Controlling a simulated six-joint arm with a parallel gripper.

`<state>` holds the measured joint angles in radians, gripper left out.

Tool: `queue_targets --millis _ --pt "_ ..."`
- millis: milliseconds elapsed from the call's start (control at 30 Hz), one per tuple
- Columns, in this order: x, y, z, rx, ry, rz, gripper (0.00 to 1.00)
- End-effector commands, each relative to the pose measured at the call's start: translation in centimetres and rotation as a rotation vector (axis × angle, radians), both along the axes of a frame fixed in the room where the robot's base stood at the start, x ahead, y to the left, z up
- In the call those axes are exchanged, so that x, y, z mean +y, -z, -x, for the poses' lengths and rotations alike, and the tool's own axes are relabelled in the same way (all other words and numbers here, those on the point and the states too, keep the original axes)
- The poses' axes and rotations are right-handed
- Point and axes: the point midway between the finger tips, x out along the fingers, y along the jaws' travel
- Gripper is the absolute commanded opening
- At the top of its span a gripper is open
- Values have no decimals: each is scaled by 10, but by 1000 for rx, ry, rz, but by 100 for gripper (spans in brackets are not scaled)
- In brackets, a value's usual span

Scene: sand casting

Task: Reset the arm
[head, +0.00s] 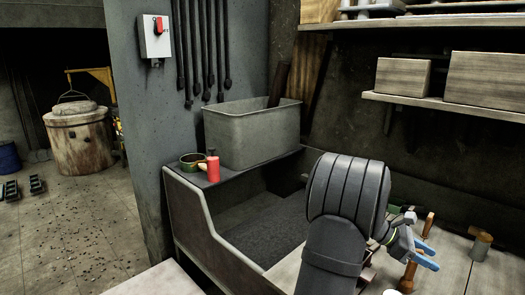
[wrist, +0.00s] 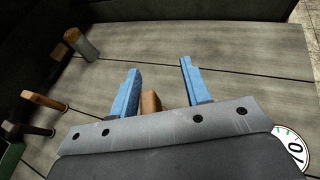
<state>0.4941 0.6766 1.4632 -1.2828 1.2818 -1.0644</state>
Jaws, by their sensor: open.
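My gripper (head: 432,257) is at the right of the head view, over the wooden workbench (head: 455,262). Its two blue fingers also show in the wrist view (wrist: 159,65), spread apart with bare bench planks between their tips. A brown wooden piece (wrist: 151,103) shows low between the fingers, partly hidden by the gripper body; I cannot tell whether it touches them. My dark arm hides part of the bench in the head view.
A grey cylinder with a wooden end (wrist: 82,44) lies left of the fingers. A wooden-handled tool (wrist: 44,101) is nearer. A sand bin (head: 262,225), grey tub (head: 250,135), red bottle (head: 213,168) and green pan (head: 192,161) are left of my arm. Shelves (head: 450,106) hang behind.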

Motion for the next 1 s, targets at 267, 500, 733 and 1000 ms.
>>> queue_targets --millis 267,500,733,1000 --pt "-12 -29 45 -3 3 1 43" --pt "-23 -53 84 -2 3 2 43" --pt "-13 -65 72 0 -53 0 43" --pt "16 -74 26 0 -149 0 43"
